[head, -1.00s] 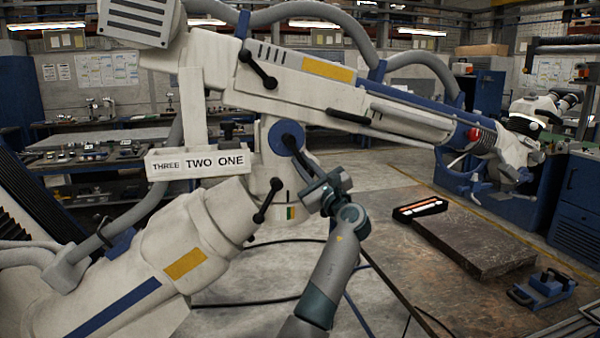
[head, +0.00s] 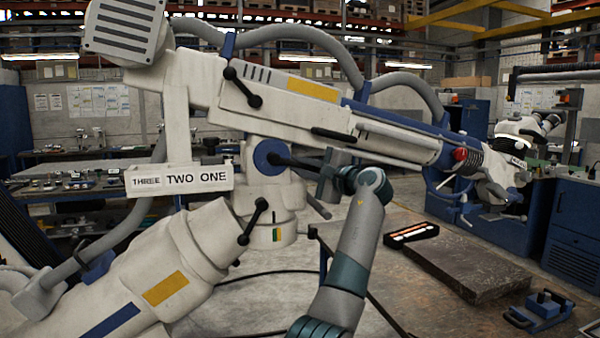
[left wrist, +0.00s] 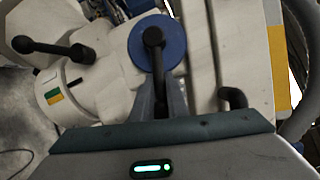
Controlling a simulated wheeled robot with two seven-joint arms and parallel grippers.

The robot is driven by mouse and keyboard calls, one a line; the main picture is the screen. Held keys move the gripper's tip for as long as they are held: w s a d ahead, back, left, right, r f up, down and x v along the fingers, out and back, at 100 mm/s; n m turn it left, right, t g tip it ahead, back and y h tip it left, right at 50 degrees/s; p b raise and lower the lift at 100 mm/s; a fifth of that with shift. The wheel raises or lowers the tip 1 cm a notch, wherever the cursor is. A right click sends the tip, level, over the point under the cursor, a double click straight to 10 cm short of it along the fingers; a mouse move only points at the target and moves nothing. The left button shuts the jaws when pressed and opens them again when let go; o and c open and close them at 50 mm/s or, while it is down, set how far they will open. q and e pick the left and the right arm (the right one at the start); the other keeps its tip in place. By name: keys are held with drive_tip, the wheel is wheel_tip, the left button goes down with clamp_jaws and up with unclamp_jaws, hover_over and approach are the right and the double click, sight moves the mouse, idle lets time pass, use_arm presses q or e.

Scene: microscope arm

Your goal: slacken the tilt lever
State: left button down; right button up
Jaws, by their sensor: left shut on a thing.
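A black lever (head: 296,161) sits on a round blue hub (head: 266,154) at the joint below the white microscope arm (head: 340,118). It points to the right, tipped slightly down. My left gripper (head: 325,172) is shut on its outer end. In the left wrist view the lever (left wrist: 154,60) runs down from the blue hub (left wrist: 172,40) between my left fingers (left wrist: 160,106), which hide part of its end. Two other black levers show, one high on the arm (head: 243,87) and one lower on the column (head: 252,221). My right gripper is not in view.
A white sign reading THREE TWO ONE (head: 180,180) is left of the hub. The microscope head (head: 505,165) is at right. A dark slab (head: 468,270), an orange-lit tray (head: 411,234) and a blue device (head: 540,309) lie at lower right.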

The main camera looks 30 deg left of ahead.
use_arm(q)
drive_tip(key=shift+r+n, duration=0.25)
drive_tip(key=shift+n, duration=0.15)
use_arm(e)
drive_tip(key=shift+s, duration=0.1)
use_arm(q)
drive_tip(key=c, duration=2)
unclamp_jaws()
drive_tip(key=shift+d, duration=0.1)
drive_tip(key=shift+s+d+f, duration=0.1)
drive_tip(key=shift+d, duration=0.35)
drive_tip(key=b+v, duration=0.2)
drive_tip(key=v, duration=0.6)
drive_tip(key=b+v, duration=0.3)
drive_tip(key=v, duration=0.5)
drive_tip(key=shift+s+d+r, duration=0.1)
drive_tip(key=shift+d+r, duration=0.05)
drive_tip(key=shift+r, duration=0.05)
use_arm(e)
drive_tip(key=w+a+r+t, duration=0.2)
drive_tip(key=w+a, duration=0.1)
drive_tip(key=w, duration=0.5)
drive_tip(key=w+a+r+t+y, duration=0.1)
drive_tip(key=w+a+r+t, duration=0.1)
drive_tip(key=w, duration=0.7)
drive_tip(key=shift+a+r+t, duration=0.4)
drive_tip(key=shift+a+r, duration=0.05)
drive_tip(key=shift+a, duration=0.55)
